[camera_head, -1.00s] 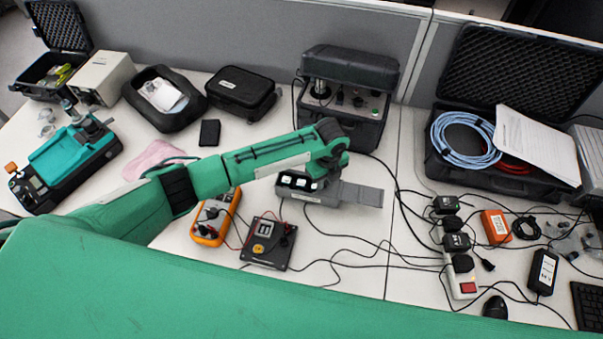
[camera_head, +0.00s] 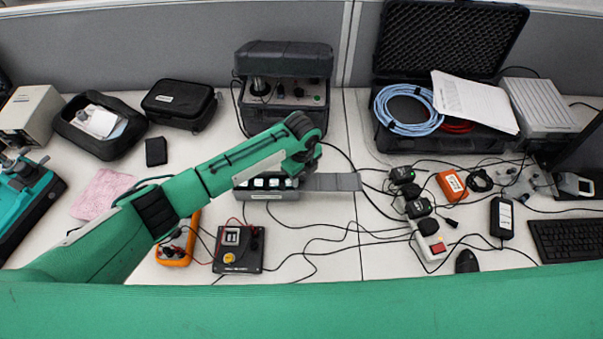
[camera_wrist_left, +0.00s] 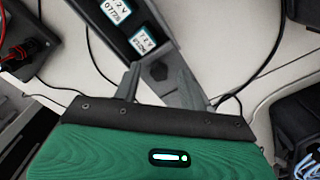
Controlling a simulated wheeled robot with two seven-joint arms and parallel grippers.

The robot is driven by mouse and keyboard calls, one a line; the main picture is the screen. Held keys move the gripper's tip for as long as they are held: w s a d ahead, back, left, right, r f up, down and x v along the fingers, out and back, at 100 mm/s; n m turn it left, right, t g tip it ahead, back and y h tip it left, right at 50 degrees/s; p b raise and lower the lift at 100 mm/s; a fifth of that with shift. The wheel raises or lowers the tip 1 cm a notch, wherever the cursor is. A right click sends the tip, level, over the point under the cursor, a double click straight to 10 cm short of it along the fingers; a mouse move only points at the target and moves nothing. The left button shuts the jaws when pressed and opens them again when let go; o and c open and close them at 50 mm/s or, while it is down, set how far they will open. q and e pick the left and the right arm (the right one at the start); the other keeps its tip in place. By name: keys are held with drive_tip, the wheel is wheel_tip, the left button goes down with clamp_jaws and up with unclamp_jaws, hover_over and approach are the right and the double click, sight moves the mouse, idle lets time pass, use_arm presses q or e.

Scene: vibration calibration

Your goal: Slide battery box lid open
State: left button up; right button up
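The battery box (camera_head: 262,193) is a low grey case on the desk, with several white-labelled batteries in its uncovered part. Its flat grey lid (camera_head: 333,182) sticks out to the right of the box. My left arm reaches in from the left, and its wrist hangs over the box's right end and hides part of it; the fingertips are hidden in the head view. In the left wrist view, the box (camera_wrist_left: 110,28) shows labelled batteries, and my left gripper (camera_wrist_left: 160,72) has its fingers apart beside the box's near end. Contact is unclear. My right gripper is not in view.
A black panel (camera_head: 238,250) with cables and an orange meter (camera_head: 176,246) lie in front. A grey equipment case (camera_head: 287,105) stands behind the box. A power strip (camera_head: 425,235) and loose cables lie to the right.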

use_arm(q)
wheel_tip(320, 180, up, 14)
drive_tip(key=b, duration=0.2)
idle(0.4)
drive_tip(key=shift+f, duration=0.15)
idle(0.3)
